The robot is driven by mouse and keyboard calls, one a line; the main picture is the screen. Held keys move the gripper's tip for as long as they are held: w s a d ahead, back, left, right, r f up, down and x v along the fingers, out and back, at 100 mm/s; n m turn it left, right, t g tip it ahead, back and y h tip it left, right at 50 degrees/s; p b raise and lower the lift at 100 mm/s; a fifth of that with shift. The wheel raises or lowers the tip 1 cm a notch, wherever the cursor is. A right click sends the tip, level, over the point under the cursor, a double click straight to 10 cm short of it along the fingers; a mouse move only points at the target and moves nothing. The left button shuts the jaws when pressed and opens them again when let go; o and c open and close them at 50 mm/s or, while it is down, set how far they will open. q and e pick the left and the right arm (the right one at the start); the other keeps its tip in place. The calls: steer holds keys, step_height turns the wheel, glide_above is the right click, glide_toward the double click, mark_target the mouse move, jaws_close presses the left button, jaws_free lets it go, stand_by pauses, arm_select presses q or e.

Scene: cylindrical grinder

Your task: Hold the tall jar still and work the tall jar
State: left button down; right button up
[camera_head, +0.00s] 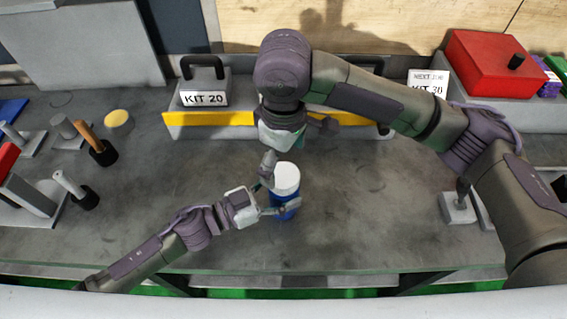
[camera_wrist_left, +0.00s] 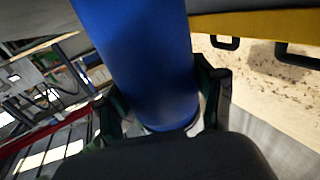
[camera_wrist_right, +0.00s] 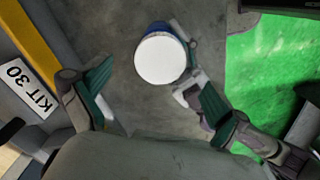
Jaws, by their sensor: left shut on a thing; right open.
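The tall jar, blue with a white lid, stands upright on the grey table near the front middle; its lid (camera_head: 286,178) and blue body (camera_head: 284,206) show in the head view. My left gripper (camera_head: 282,199) is shut around the jar's blue body, which fills the middle of the left wrist view (camera_wrist_left: 145,65). My right gripper (camera_head: 290,158) is above and behind the jar, open and empty. In the right wrist view the white lid (camera_wrist_right: 160,59) lies beyond the open fingers (camera_wrist_right: 150,95), apart from them. Part of the jar's body is hidden by my left fingers.
Orange-handled and white-handled tools (camera_head: 92,140) stand at the left. A red box (camera_head: 500,62) is at the back right. The table right of the jar is fairly clear.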

mark_target(284, 175)
steer(key=shift+c, duration=0.4)
step_height(284, 175, up, 2)
steer(key=n, duration=0.5)
steer(key=shift+w, duration=0.1)
steer(key=n, duration=0.2)
steer(key=r+n, duration=0.1)
steer(key=n, duration=0.2)
steer(key=shift+r+n, duration=0.25)
steer(key=shift+n, duration=0.15)
steer(key=shift+f, duration=4.05)
steer(key=c, duration=1.2)
steer(key=o, duration=1.3)
